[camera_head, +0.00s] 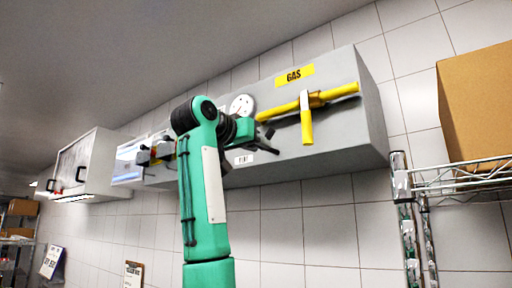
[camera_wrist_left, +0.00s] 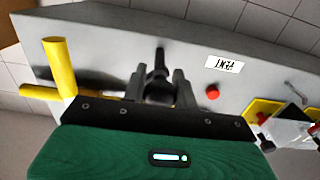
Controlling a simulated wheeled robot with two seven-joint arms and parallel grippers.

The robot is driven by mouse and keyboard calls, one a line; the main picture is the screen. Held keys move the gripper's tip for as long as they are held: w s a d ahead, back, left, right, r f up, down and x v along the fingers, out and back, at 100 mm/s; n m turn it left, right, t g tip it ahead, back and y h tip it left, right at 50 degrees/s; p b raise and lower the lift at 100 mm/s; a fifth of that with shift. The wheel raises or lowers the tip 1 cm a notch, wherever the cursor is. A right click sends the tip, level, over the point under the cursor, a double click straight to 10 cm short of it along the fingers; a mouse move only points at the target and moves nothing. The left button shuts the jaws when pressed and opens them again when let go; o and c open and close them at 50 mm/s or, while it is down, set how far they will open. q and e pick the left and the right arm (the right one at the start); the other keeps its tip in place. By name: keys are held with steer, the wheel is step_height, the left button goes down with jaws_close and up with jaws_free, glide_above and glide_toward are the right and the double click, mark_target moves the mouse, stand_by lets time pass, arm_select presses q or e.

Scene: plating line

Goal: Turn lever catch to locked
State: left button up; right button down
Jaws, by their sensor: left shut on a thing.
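The lever catch seems to be the small dark lever (camera_wrist_left: 160,57) on the grey cabinet face in the left wrist view. My left gripper (camera_wrist_left: 160,86) is shut around it, one finger on each side. In the head view my left gripper (camera_head: 266,138) is at the cabinet's front, left of the yellow handle, and the catch cannot be told apart from its dark fingers. Whether the catch sits at locked cannot be read. My right gripper is in neither view.
The grey cabinet (camera_head: 345,136) carries a yellow GAS label (camera_head: 294,76), a round gauge (camera_head: 241,106) and a yellow handle (camera_head: 306,122) hanging from a yellow pipe (camera_head: 340,91). A red button (camera_wrist_left: 212,93) is near the gripper. A wire rack (camera_head: 455,185) holds a cardboard box (camera_head: 478,108) at right.

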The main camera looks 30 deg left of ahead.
arm_select(q)
steer(key=shift+s+r, duration=0.1)
steer(key=shift+r, duration=0.1)
stand_by(0.3)
steer(key=o, duration=1)
steer(key=shift+f, duration=0.1)
steer(key=shift+c, duration=0.2)
steer(key=shift+s+f+b, duration=0.15)
steer(key=shift+s+b, duration=0.2)
steer(key=shift+b, duration=0.05)
steer(key=s+a+b, duration=0.1)
steer(key=s+b, duration=0.4)
steer(key=s, duration=0.8)
